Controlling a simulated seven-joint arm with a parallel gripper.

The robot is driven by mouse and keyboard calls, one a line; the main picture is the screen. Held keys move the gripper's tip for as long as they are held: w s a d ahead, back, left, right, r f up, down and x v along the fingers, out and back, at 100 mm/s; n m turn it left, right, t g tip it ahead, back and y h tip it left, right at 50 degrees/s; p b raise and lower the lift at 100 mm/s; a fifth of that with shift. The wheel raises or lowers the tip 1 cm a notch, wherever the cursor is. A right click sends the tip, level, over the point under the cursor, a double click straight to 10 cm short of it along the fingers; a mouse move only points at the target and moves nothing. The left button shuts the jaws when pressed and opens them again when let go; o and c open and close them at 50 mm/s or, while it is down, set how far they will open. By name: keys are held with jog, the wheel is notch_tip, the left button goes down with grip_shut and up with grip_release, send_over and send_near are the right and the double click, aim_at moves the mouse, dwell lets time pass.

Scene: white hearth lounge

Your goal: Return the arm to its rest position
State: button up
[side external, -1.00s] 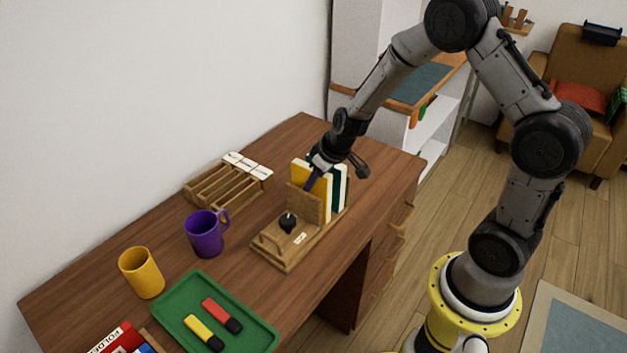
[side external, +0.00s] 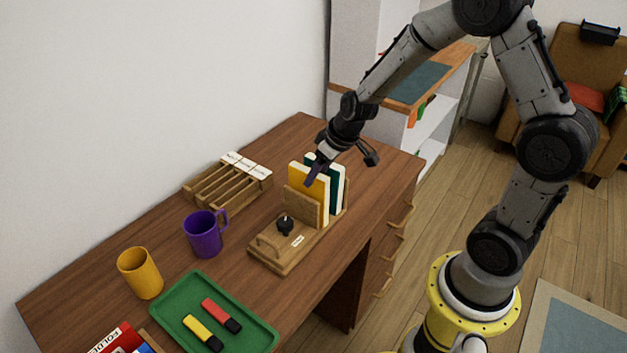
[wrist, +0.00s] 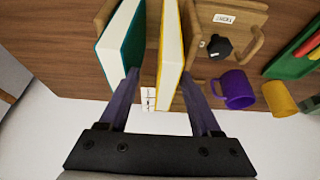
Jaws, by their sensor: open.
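My gripper (side external: 318,170) is over the wooden book holder (side external: 272,262) on the desk, close to the top of the yellow book (side external: 308,188). In the wrist view my gripper (wrist: 165,92) has its two purple fingers spread apart. The yellow book (wrist: 172,50) shows between the fingers in that view, with the teal book (wrist: 118,45) near the left finger. The side view shows the dark green book (side external: 337,185) behind the yellow one. Both books stand upright in the holder. Whether a finger touches a book cannot be told.
A black knob (side external: 285,225) sits on the holder's front. A purple mug (side external: 203,236), yellow cup (side external: 140,273), green tray (side external: 172,302) with two markers and a slotted wooden rack (side external: 215,190) stand on the desk (side external: 300,140). The white wall is behind; a shelf (side external: 430,125) stands beyond.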

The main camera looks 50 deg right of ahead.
jog(key=s+a+r+n+t, duration=0.1)
jog(key=s+a+r, duration=0.3)
jog(key=r, duration=0.6)
jog(key=s+a+r+n+t, duration=0.1)
jog(key=s+r+t, duration=0.1)
jog(key=s+r, duration=0.6)
jog(key=s+a+m+g, duration=0.1)
jog(key=s+m+g, duration=0.1)
jog(key=s, duration=1)
jog(key=shift+f, duration=0.3)
